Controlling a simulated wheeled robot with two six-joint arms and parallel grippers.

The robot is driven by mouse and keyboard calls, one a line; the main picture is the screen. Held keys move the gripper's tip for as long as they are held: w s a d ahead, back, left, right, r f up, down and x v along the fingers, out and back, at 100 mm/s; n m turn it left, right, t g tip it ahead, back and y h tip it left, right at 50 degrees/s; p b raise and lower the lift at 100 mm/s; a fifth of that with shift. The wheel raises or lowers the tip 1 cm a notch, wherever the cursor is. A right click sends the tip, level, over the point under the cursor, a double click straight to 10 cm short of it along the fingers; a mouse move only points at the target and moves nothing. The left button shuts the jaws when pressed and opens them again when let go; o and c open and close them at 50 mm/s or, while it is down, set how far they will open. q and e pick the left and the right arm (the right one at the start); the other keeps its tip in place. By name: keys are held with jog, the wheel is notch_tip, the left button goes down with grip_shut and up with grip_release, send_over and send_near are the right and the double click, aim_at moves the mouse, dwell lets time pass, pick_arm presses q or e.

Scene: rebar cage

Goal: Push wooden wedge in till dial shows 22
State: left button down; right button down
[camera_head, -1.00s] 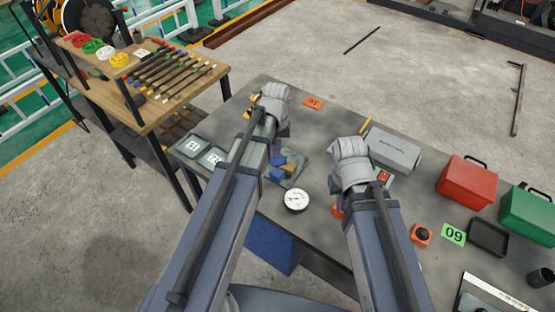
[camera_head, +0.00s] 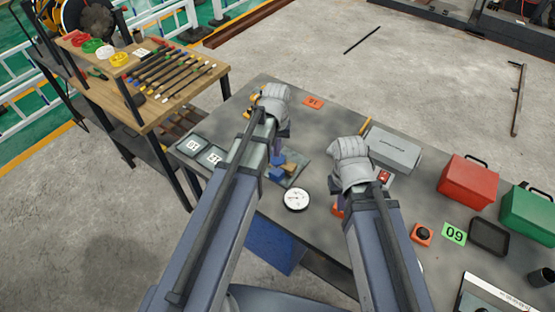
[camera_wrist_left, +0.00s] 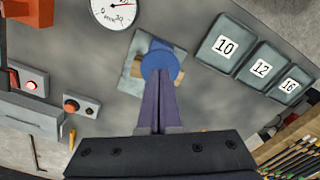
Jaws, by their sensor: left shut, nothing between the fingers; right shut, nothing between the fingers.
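The tan wooden wedge (camera_head: 290,167) lies beside a blue block (camera_head: 277,175) on a grey plate (camera_head: 298,178). My left gripper (camera_head: 282,134) is shut and empty over this fixture. In the left wrist view its purple fingers (camera_wrist_left: 162,100) reach to a round blue part (camera_wrist_left: 160,65), which hides most of the wedge; I cannot tell whether they touch. The white dial (camera_head: 297,199) lies in front of the plate and shows in the left wrist view (camera_wrist_left: 115,10); its reading is too small to make out. My right gripper (camera_head: 349,165) is shut, its fingertips largely hidden.
Number tiles 10 (camera_wrist_left: 226,45), 12 (camera_wrist_left: 261,68) and 16 (camera_wrist_left: 290,86) lie along the table. A grey box (camera_head: 393,150), red case (camera_head: 467,184) and green case (camera_head: 530,214) stand to the right.

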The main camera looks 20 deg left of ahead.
pick_arm(q)
jog(key=shift+f+b, duration=0.55)
jog(key=shift+f, duration=0.05)
jog(key=shift+r, duration=0.1)
notch_tip(320, 180, up, 7)
jog(key=p, duration=0.7)
dwell(0.4)
jog(key=shift+s+d+f, duration=0.15)
jog(key=shift+f, duration=0.1)
jog(key=s+d+f+m+b, duration=0.3)
jog(key=s+d+f+b, duration=0.2)
jog(key=s, duration=0.2)
jog(key=s+d+f+m+y+b, duration=0.1)
jog(key=s+d+f+m+b, duration=0.1)
jog(key=s+d+f+b, duration=0.3)
jog(key=shift+s+m, duration=0.4)
jog(key=shift+s, duration=0.6)
